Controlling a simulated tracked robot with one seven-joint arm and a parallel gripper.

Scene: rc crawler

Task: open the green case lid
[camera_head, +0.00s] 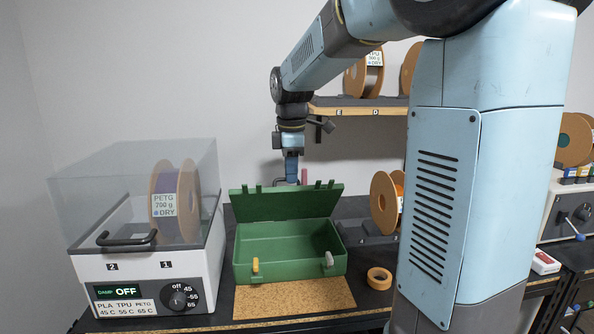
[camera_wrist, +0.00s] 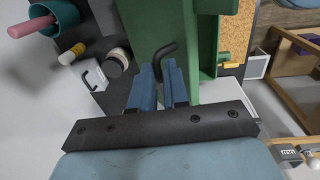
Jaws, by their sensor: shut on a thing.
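A yellow latch (camera_head: 255,265) and a grey latch (camera_head: 328,259) sit on the front. My gripper (camera_head: 291,181) points down at the lid's top edge, partly hidden behind it. In the wrist view, my gripper (camera_wrist: 160,72) is shut on a dark bent bar (camera_wrist: 166,53) beside green case surfaces; I cannot tell whether the bar is attached to the lid.
A filament dryer (camera_head: 150,273) with a clear cover and black handle stands close left. A tape roll (camera_head: 379,279) lies right of the cork mat (camera_head: 293,299). A spool (camera_head: 385,203) stands behind right. A shelf (camera_head: 358,110) hangs above, near my arm.

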